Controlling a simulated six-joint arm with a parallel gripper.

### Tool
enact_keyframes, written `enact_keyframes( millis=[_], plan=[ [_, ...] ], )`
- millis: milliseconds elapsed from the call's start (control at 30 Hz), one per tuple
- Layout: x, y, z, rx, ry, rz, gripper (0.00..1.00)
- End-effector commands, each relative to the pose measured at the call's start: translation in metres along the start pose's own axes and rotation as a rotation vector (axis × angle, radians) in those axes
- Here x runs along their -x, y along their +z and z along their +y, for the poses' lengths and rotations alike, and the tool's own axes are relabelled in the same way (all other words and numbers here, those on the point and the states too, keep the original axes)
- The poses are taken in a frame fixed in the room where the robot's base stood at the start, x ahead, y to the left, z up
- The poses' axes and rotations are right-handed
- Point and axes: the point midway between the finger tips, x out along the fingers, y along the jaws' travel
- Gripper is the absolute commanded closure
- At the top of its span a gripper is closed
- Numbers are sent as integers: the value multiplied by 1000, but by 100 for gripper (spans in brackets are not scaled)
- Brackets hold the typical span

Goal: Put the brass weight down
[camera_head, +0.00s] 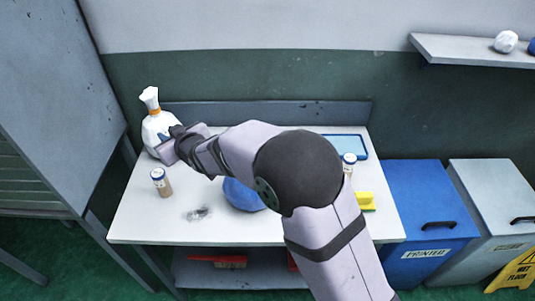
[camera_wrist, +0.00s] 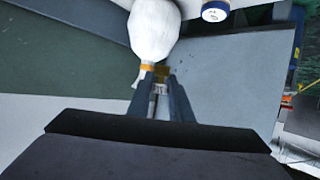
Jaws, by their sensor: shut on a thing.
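My gripper (camera_wrist: 162,78) is shut on a small brass-coloured piece, the brass weight (camera_wrist: 163,71), which shows only in part between the fingertips in the wrist view. In the head view my gripper (camera_head: 170,145) is at the back left of the white table (camera_head: 135,222), right in front of a white sack (camera_head: 154,127) with an orange tie. The weight is hidden there. The sack (camera_wrist: 154,28) is close beside the fingertips in the wrist view; I cannot tell whether they touch.
A blue tray (camera_head: 346,146), another jar (camera_head: 349,160) and a yellow block (camera_head: 365,201) are at the right. The front left table is clear.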

Motion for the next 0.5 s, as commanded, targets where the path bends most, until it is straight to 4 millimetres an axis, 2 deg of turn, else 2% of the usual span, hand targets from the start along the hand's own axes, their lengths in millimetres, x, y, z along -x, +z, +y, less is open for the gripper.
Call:
enact_keyframes(
  millis=[33, 367, 500],
  plan=[
    [1, -10, 8, 3, -5, 2, 100],
    [5, -44, 55, 1, -29, -6, 100],
    [10, -58, 87, -11, -18, -11, 100]
  ],
)
